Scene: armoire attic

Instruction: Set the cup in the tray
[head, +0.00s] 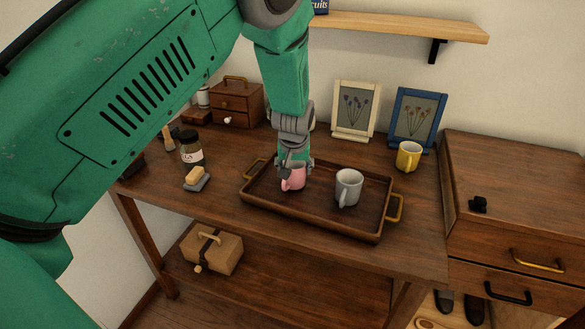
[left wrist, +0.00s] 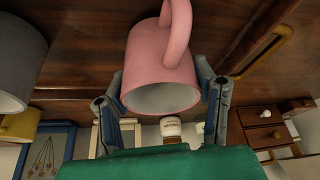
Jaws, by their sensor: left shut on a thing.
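A pink cup (head: 292,178) is in the left part of the brown wooden tray (head: 310,219). It looks upright, and I cannot tell if its base touches the tray floor. My left gripper (head: 294,168) comes down from above and is shut on the pink cup. In the left wrist view the pink cup (left wrist: 161,65) sits between the two fingers (left wrist: 164,100), with its handle toward the top edge. A grey-white cup (head: 348,187) stands in the tray to the right of the pink one. My right gripper is not in view.
A yellow mug (head: 408,156) and two picture frames, cream (head: 355,110) and blue (head: 415,118), stand behind the tray. A dark jar (head: 191,149), a sponge on a dish (head: 197,179) and a small drawer box (head: 237,102) are to the left.

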